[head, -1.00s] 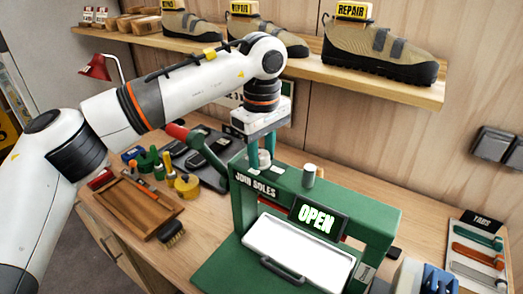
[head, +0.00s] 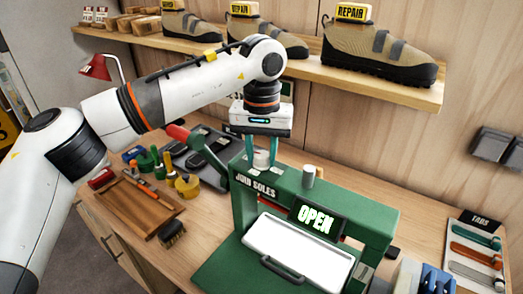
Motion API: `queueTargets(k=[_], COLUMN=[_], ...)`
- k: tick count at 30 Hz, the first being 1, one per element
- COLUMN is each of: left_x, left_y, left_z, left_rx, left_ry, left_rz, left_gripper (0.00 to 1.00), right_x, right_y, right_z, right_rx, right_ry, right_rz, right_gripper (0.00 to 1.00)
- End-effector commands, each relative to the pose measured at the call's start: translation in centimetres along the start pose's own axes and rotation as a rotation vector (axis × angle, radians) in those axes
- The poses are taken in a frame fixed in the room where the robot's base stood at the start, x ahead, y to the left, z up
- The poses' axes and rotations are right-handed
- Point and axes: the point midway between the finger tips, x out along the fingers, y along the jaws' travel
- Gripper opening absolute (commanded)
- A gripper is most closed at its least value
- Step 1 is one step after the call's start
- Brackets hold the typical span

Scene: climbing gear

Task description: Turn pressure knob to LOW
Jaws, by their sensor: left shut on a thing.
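A green sole press (head: 374,217) stands on the workbench, marked "JOIN SOLES", with a lit "OPEN" sign (head: 317,219). A pale round knob (head: 262,159) sits on top of the press at its left end. My left gripper (head: 262,162) points down over it, shut with its two green fingers on either side of the knob. I cannot read any LOW mark or the knob's setting. A second pale cylinder (head: 308,176) stands further right on the press top. My right gripper is not in view.
A red-tipped lever (head: 178,133) sticks out left of the press. A wooden tray (head: 136,210), a brush (head: 172,234) and small coloured containers lie to the left. A shelf of shoes (head: 378,50) hangs behind. A tabs board (head: 474,255) lies at right.

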Motion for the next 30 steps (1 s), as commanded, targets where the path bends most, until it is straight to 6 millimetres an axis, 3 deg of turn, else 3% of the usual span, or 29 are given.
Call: queueTargets(k=[15,30], left_x=[-0.18,-0.16], left_y=[0.03,0.03], left_z=[0.07,0.07], left_rx=[0.363,0.444], left_ry=[-0.004,-0.004], left_rz=[0.000,0.000], left_gripper=[0.11,0.11], right_x=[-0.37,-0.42], right_y=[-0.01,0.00], right_z=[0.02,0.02], right_rx=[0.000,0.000], right_ry=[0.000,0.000], right_rz=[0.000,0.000], right_gripper=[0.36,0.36])
